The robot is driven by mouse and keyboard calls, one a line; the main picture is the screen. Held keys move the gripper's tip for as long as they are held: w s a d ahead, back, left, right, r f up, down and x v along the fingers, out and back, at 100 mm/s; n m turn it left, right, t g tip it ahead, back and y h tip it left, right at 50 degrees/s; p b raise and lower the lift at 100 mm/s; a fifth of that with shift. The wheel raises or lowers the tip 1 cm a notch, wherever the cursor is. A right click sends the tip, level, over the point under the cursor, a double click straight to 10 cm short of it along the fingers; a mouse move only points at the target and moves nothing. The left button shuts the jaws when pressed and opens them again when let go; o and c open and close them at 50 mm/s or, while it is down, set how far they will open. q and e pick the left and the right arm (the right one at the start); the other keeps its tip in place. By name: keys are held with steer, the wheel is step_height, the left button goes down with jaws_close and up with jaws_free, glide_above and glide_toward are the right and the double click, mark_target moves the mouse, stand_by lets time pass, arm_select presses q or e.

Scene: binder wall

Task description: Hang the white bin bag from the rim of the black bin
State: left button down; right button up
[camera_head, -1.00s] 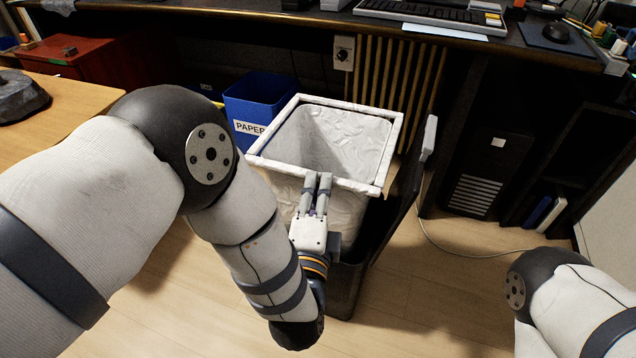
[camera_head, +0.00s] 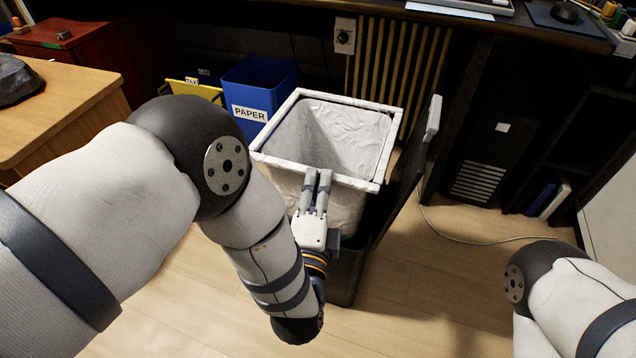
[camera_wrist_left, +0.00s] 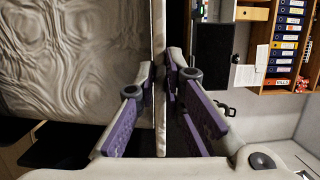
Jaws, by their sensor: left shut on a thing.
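The white bin bag (camera_head: 345,128) hangs open with a stiff square white rim, in the middle of the head view. My left gripper (camera_head: 318,180) is shut on the near side of this rim, with its fingers astride the edge. In the left wrist view the fingers (camera_wrist_left: 160,85) straddle the thin rim, and the wrinkled bag (camera_wrist_left: 70,60) fills the upper left. The black bin (camera_head: 345,285) stands below and behind my gripper, mostly hidden by the bag and my wrist. I cannot tell whether the bag's rim touches the bin's rim. My right forearm shows at the lower right; its gripper is out of view.
A blue paper bin (camera_head: 258,88) and a yellow bin (camera_head: 195,88) stand behind on the left. A dark upright panel (camera_head: 405,180) rises right of the bag. A wooden table (camera_head: 65,100) is at the left, a dark desk above. Floor at the lower right is clear except for a cable.

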arm_select(q)
step_height(320, 180, down, 7)
steer(key=b, duration=0.4)
steer(key=shift+f, duration=0.2)
arm_select(e)
steer(key=shift+s+f+g, duration=0.15)
steer(key=shift+s+f, duration=0.1)
steer(key=shift+f, duration=0.7)
steer(key=shift+s+f+g, duration=0.15)
steer(key=shift+s+f, duration=0.1)
steer(key=shift+f, duration=0.65)
arm_select(q)
step_height(320, 180, down, 8)
steer(key=b, duration=0.4)
steer(key=shift+r, duration=0.25)
arm_select(e)
steer(key=f, duration=0.3)
steer(key=shift+s+f, duration=0.35)
steer(key=shift+s, duration=0.05)
